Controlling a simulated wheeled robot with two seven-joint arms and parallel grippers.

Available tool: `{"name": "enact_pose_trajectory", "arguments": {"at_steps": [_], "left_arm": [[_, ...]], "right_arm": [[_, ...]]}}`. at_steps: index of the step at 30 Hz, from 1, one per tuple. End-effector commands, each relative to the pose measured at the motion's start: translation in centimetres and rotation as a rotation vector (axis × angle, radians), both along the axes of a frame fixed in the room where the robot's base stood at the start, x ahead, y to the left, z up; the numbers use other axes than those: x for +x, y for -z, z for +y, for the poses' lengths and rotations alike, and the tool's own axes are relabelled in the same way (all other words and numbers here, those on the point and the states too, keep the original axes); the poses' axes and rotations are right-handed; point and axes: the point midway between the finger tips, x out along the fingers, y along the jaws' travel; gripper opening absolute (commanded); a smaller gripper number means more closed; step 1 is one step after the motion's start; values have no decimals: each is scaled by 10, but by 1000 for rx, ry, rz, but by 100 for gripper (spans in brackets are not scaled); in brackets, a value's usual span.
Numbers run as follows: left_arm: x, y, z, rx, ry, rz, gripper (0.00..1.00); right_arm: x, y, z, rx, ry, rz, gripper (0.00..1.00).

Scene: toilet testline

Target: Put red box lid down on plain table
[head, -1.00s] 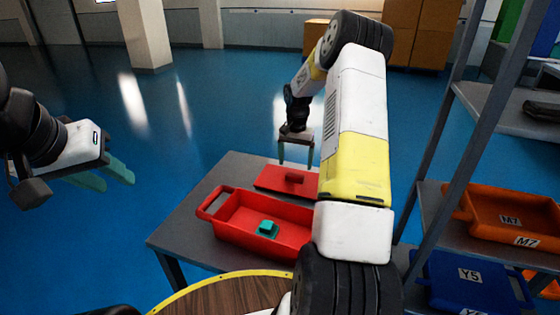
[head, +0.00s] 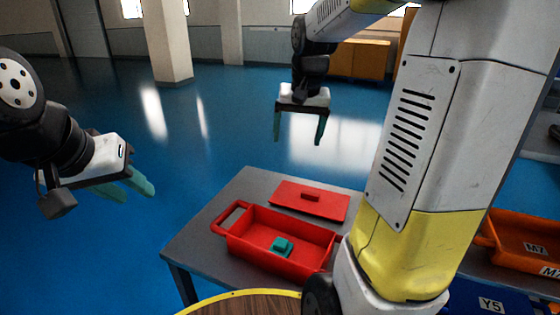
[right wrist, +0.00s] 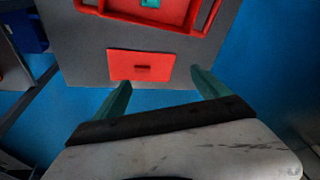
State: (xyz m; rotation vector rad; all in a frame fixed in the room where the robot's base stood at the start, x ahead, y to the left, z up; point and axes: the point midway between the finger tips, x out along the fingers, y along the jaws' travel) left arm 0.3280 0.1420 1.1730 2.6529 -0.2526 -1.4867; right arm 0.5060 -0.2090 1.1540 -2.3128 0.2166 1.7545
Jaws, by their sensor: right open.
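The red box lid (head: 310,201) lies flat on the grey table (head: 215,225), behind the open red box. It also shows in the right wrist view (right wrist: 141,66), with its small handle on top. The red box (head: 275,250) stands on the same table with a teal piece (head: 283,247) inside. My right gripper (head: 299,138) is open and empty, raised well above and beyond the lid. My left gripper (head: 140,185) is at the left, over the floor and away from the table; its teal fingers are apart and empty.
A round wooden surface with a yellow edge (head: 245,298) is at the bottom. A shelf with an orange bin (head: 520,245) and a blue bin (head: 485,298) stands at the right. A pillar (head: 167,45) and brown boxes (head: 358,58) are farther back. The blue floor between is clear.

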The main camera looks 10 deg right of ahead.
Motion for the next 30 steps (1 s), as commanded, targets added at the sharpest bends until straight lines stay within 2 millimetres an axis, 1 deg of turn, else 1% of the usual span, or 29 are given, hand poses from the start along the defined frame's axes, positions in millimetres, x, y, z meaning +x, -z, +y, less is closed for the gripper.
{"name": "enact_pose_trajectory", "arguments": {"at_steps": [1, 4, 6, 9, 12, 15, 18, 30], "left_arm": [[0, 0, 0, 0, 0, 0, 36], [0, 0, 0, 0, 0, 0, 36], [0, 0, 0, 0, 0, 0, 36], [0, 0, 0, 0, 0, 0, 36], [0, 0, 0, 0, 0, 0, 36], [0, 0, 0, 0, 0, 0, 36], [0, 0, 0, 0, 0, 0, 36], [0, 0, 0, 0, 0, 0, 36]], "right_arm": [[-23, -13, 10, 1, -37, -39, 85], [-65, -26, 27, 6, -112, -106, 85], [-94, -30, 38, 13, -161, -151, 85], [-129, -29, 50, 22, -224, -210, 85], [-155, -25, 59, 32, -274, -257, 85], [-170, -21, 64, 39, -304, -286, 85], [-177, -19, 66, 42, -318, -298, 85], [-178, -18, 67, 43, -321, -300, 85]]}}
